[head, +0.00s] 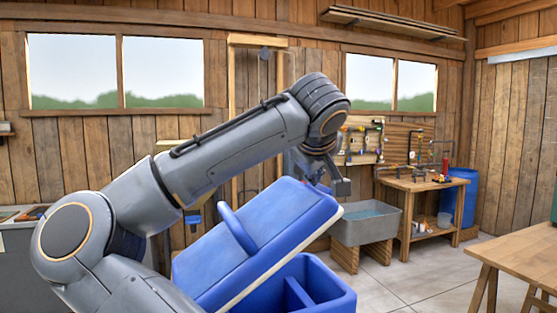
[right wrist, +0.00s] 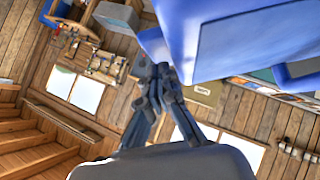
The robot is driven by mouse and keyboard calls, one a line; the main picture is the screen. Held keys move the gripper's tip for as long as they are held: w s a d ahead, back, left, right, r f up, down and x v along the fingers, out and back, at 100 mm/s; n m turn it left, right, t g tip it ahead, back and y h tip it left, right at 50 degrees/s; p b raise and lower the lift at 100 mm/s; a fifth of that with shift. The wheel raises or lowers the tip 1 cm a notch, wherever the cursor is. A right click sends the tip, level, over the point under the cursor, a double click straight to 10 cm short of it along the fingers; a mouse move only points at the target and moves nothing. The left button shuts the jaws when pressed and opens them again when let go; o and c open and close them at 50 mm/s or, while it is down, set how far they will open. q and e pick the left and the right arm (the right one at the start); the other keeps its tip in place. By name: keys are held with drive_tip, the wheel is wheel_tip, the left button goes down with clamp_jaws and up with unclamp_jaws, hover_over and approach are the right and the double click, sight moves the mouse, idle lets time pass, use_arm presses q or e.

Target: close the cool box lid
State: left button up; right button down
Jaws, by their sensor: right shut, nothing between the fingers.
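The blue cool box (head: 330,298) stands low in front of me, its inside partly showing with a divider. Its blue lid (head: 285,230) is tilted partly open, with the raised edge at upper right, a pale rim below and a blue handle on top. My right gripper (head: 338,180) is shut and empty at the lid's raised far edge. In the right wrist view the closed fingers (right wrist: 163,76) are close beside the blue lid (right wrist: 255,35); I cannot tell whether they touch it. My left gripper is not in view.
A grey sink (head: 367,228) on wooden legs stands behind the box. Beyond it are a wooden workbench (head: 425,187) with tools and a blue barrel (head: 463,196). A wooden table (head: 520,256) is at the right. Floor between box and table is clear.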

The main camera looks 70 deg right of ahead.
drive_tip(key=s+d+f+m+t+y+b, duration=0.1)
drive_tip(key=s+f+b, duration=0.1)
drive_tip(key=f, duration=0.4)
drive_tip(key=s+d+f+m+t+y+b, duration=0.1)
drive_tip(key=s+d+f+b, duration=0.1)
drive_tip(key=f, duration=0.5)
drive_tip(key=s+d+f+m+t+y+b, duration=0.1)
drive_tip(key=s+d+f+y+b, duration=0.1)
drive_tip(key=f, duration=0.4)
drive_tip(key=shift+s+d+f+t+b, duration=0.2)
drive_tip(key=shift+f+t+b, duration=0.1)
drive_tip(key=shift+b, duration=0.05)
drive_tip(key=shift+f, duration=0.1)
drive_tip(key=s+a+r+p, duration=0.1)
drive_tip(key=s+a+r, duration=0.1)
drive_tip(key=r, duration=0.4)
drive_tip(key=s+a+r+p, duration=0.1)
drive_tip(key=s+a+r, duration=0.1)
drive_tip(key=r, duration=0.4)
drive_tip(key=shift+s+a+p, duration=0.25)
drive_tip(key=shift+a+p, duration=0.15)
drive_tip(key=shift+a, duration=0.05)
